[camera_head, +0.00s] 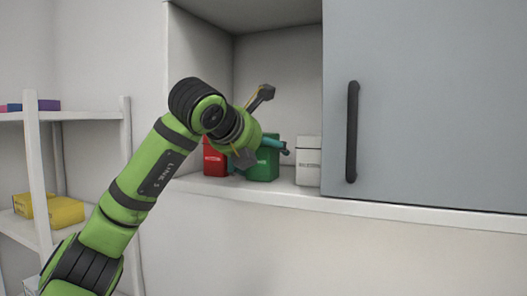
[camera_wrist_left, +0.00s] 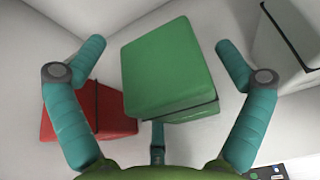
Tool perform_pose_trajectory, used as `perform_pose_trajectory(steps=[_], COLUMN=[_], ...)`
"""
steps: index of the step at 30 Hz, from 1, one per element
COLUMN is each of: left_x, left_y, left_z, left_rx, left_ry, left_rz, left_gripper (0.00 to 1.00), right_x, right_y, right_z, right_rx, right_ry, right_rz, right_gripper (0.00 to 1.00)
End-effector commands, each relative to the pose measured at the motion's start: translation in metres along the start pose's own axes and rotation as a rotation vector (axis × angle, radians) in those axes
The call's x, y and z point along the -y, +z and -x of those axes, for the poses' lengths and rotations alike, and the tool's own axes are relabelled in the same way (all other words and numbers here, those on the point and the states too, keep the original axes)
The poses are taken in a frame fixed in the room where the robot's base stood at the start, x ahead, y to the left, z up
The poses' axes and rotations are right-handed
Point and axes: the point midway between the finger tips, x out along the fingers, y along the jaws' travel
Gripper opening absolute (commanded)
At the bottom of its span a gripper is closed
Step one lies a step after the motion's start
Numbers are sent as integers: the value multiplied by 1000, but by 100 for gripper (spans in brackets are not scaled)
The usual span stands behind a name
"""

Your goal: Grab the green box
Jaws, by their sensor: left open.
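The green box (camera_head: 263,164) stands on the open cabinet shelf, between a red box and a white box. In the left wrist view the green box (camera_wrist_left: 168,68) fills the middle, with a dark seam near its lower edge. My left gripper (camera_head: 268,122) is in front of the shelf opening and partly covers the green box in the head view. In the left wrist view its teal fingers (camera_wrist_left: 160,45) are spread wide, one on each side of the green box, with visible gaps. It holds nothing. My right gripper is not in view.
The red box (camera_head: 214,160) is close left of the green box, near one finger. The white box (camera_head: 308,160) is to the right. A grey cabinet door (camera_head: 430,100) with a dark handle (camera_head: 352,130) covers the right side. A white rack (camera_head: 88,115) with yellow boxes (camera_head: 62,210) is at left.

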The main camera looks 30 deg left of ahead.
Motion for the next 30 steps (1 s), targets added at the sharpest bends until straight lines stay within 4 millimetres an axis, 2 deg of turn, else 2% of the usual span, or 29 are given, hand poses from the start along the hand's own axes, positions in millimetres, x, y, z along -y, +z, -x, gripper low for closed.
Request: perform_pose_trajectory(steps=[3,5,6,8,15,22,26,30], left_x=[0,0,0,0,0,0,1,1], left_y=[0,0,0,0,0,4,14,33], left_z=[0,0,0,0,0,2,6,14], left_rx=[1,1,1,1,1,1,3,4], left_ry=[0,0,0,0,-1,-1,-1,-2], left_rz=[0,0,0,0,0,0,2,3], left_gripper=[100,80,64,40,38,38,38,38], right_x=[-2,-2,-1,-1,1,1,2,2], right_y=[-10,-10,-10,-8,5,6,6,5], right_z=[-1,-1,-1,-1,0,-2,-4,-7], right_rx=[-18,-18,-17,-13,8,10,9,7], right_ry=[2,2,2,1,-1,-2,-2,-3], right_rz=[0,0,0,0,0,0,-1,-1], right_gripper=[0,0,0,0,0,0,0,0])
